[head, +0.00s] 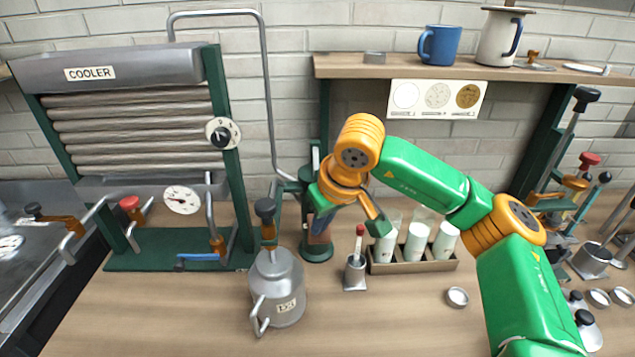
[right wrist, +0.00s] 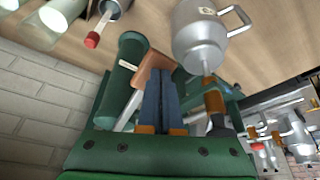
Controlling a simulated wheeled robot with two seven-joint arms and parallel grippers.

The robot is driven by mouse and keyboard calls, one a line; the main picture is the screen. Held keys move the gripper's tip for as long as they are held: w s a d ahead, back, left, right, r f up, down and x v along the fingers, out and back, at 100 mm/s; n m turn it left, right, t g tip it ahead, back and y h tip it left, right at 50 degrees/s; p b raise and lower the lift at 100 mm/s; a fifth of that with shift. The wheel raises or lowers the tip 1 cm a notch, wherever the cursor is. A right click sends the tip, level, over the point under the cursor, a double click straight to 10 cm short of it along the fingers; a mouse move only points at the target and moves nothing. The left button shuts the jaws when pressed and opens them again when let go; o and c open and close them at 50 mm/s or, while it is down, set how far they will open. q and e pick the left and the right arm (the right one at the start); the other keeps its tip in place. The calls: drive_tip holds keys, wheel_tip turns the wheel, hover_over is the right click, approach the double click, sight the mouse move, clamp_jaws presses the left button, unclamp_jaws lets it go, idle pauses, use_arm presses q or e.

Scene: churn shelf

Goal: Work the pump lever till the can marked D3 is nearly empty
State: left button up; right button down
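The can marked D3 (head: 288,305) is a grey metal can with side handles, upright on the counter; its contents are hidden. A grey can also shows in the right wrist view (right wrist: 201,42), its label unreadable. The green pump (head: 317,250) stands behind it to the right, with a pipe rising from it. My right gripper (head: 322,226) is in front of the pump's upper part. In the right wrist view its dark blue fingers (right wrist: 162,98) are close together, beside a brown bar (right wrist: 154,62) and a green tube (right wrist: 130,52). Contact with the lever is unclear. My left gripper is out of view.
The cooler (head: 135,130) stands at the left. A red-topped tool in a small holder (head: 355,275) and a rack of white-filled tubes (head: 413,267) stand right of the pump. A shelf (head: 420,72) holds mugs. The front counter has bare room between the D3 can and a small dish (head: 457,297).

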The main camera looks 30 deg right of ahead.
wheel_tip(320, 180, up, 10)
drive_tip(key=p, duration=1)
drive_tip(key=shift+r, duration=0.25)
drive_tip(key=shift+f, duration=0.1)
wheel_tip(320, 180, down, 11)
drive_tip(key=b, duration=0.9)
wheel_tip(320, 180, up, 11)
drive_tip(key=p, duration=0.9)
